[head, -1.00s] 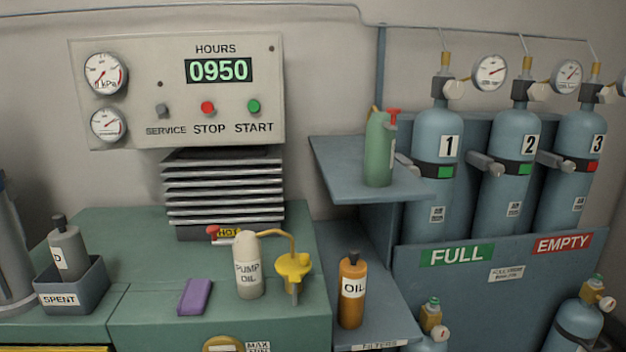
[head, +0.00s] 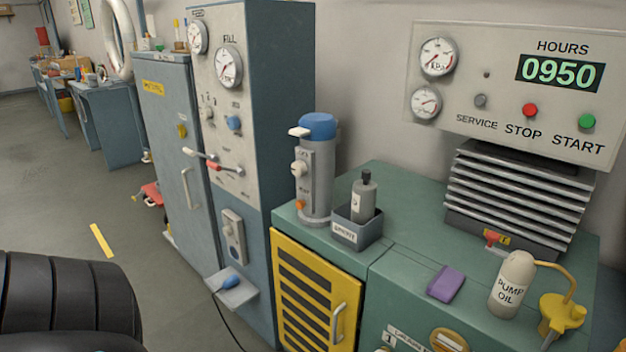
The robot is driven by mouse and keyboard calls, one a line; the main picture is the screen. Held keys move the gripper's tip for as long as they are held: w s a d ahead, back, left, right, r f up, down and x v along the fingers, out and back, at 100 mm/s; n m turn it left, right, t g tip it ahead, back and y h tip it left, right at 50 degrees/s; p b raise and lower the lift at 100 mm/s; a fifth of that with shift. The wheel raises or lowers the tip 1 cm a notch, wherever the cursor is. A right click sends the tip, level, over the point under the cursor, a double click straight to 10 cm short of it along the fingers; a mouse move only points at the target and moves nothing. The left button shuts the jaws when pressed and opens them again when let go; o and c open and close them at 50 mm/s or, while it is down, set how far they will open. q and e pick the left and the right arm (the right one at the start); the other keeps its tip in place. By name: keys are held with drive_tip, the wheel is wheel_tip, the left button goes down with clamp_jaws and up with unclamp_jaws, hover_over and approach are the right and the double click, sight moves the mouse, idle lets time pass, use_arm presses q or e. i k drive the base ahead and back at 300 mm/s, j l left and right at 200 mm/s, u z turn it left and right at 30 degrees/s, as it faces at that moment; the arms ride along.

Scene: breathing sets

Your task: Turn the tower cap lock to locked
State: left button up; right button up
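The tower (head: 318,185) is a grey upright cylinder with a blue cap (head: 318,126) at the left end of the green bench. A small white lever (head: 299,132) sticks out to the left just below the cap; its lock marking is too small to read. A white knob (head: 299,169) and an orange knob (head: 300,204) sit lower on the tower's front. A black ribbed part of my own arm fills the lower left corner. Neither of my grippers shows in the head view.
A grey SPENT bin (head: 357,232) with a bottle stands right of the tower. A purple block (head: 445,284) and a PUMP OIL bottle (head: 511,285) are further right. A tall blue cabinet (head: 283,120) rises behind-left. A yellow slatted door (head: 313,300) is below.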

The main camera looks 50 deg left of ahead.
sight(299, 170)
drive_tip(key=u, duration=1.5)
drive_tip(key=i+j+z, duration=0.1)
drive_tip(key=j, duration=0.3)
drive_tip(key=i+j+z, duration=0.1)
drive_tip(key=i+j, duration=0.15)
drive_tip(key=j, duration=0.15)
drive_tip(key=i+j+z, duration=0.15)
drive_tip(key=j, duration=0.3)
drive_tip(key=i+j+z, duration=0.1)
drive_tip(key=j, duration=0.3)
drive_tip(key=i+j+z, duration=0.1)
drive_tip(key=j, duration=0.35)
drive_tip(key=i+j+z, duration=0.1)
drive_tip(key=j, duration=0.4)
drive_tip(key=i+l, duration=0.05)
